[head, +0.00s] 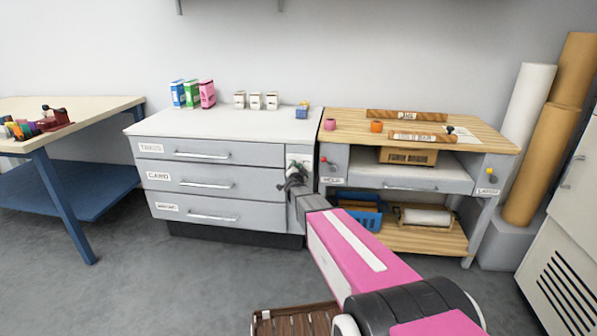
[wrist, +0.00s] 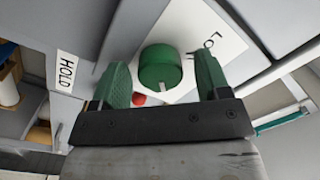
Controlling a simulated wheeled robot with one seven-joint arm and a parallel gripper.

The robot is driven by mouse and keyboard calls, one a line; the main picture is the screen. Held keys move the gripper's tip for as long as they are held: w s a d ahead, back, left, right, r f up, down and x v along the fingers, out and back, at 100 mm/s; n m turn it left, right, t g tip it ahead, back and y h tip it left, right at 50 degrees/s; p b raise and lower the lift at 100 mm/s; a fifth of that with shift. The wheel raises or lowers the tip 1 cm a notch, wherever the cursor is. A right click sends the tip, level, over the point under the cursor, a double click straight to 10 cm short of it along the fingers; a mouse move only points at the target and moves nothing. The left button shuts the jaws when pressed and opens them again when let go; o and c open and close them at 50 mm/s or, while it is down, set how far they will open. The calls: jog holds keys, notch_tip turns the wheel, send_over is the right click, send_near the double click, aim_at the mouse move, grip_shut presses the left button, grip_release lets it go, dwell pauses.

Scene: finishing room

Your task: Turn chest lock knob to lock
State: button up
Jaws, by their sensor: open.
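The chest (head: 215,122) is grey with a white top and three labelled drawers. In the wrist view, its lock knob (wrist: 160,66) is a round green knob with a short white mark on its edge. It sits on a white plate (wrist: 208,47) with partly hidden lettering. My gripper (wrist: 162,60) is open, with one green finger on each side of the knob. Whether either finger touches it I cannot tell. In the head view, my gripper (head: 293,177) is at the chest's right front and hides the knob.
A red spot (wrist: 138,99) shows below the knob. A HOLD label (wrist: 66,72) is to its left in the wrist view. A wooden-topped workbench (head: 480,135) stands close on the right, with a blue basket (head: 368,219) below. A blue-legged table (head: 65,205) stands left.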

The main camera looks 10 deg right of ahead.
jog(key=c, duration=0.9)
jog(key=shift+n, duration=0.3)
jog(key=shift+s+n+g+h, duration=0.1)
jog(key=shift+n+g+h, duration=0.2)
jog(key=shift+n, duration=8.1)
